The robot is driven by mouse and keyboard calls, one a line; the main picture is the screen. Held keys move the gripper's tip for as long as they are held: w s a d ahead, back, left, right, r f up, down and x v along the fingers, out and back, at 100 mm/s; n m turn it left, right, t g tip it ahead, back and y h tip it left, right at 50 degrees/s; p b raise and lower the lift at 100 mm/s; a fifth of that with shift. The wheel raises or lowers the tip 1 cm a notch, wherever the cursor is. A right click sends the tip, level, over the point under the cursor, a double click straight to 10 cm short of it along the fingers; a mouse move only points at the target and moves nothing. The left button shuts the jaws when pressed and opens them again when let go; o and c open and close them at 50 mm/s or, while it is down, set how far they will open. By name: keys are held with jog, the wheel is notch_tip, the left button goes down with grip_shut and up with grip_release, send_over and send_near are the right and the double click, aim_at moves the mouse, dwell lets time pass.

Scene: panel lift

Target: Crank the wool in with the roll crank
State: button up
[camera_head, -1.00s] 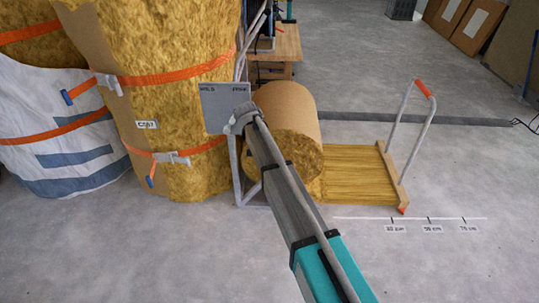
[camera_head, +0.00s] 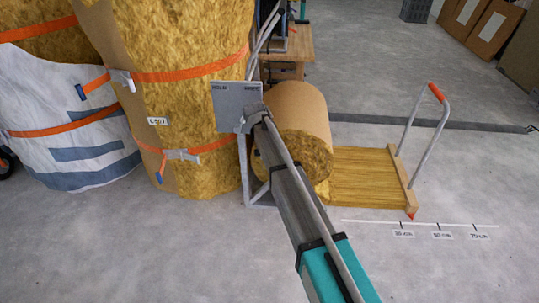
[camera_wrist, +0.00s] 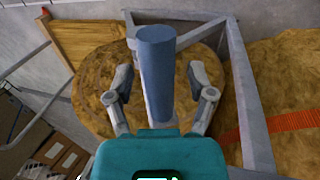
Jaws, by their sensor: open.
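The wool roll (camera_head: 298,115) sits in a grey metal frame (camera_head: 244,170), with a flat wool strip (camera_head: 365,178) running out to the right along the floor. In the wrist view the round end of the roll (camera_wrist: 90,95) shows behind my gripper (camera_wrist: 161,80). My gripper is open. A blue-grey cylinder (camera_wrist: 157,70), which looks like the crank's handle, stands between the two fingers, with visible gaps on both sides. In the head view my arm covers part of the roll, and neither my fingers nor the crank can be made out clearly.
A grey plate (camera_head: 238,107) stands above the frame. Tall strapped wool rolls (camera_head: 190,90) stand close on the left. A wooden bar (camera_head: 402,180) with an orange-gripped handle (camera_head: 436,93) ends the strip, beside a floor scale (camera_head: 420,224). The front floor is clear.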

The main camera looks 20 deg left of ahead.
jog(key=shift+d, duration=0.1)
jog(key=w+d+r+p, duration=0.2)
jog(key=w+d, duration=0.2)
jog(key=d, duration=0.8)
jog(key=w+d+f+y+b, duration=0.1)
jog(key=w+d+f+b, duration=0.4)
jog(key=d+f+b, duration=0.8)
jog(key=shift+w+d+f+b, duration=0.2)
jog(key=shift+d+f+b, duration=0.05)
jog(key=shift+f+b, duration=0.5)
jog(key=shift+g, duration=0.3)
dwell(0.3)
jog(key=s+a+r+p, duration=0.1)
jog(key=a+r+p, duration=0.2)
jog(key=r+p, duration=0.4)
jog(key=s+a+r+p, duration=0.1)
jog(key=a+r+p, duration=0.2)
jog(key=r+p, duration=0.4)
jog(key=shift+r+p, duration=0.3)
jog(key=shift+p, duration=0.2)
dwell(1.5)
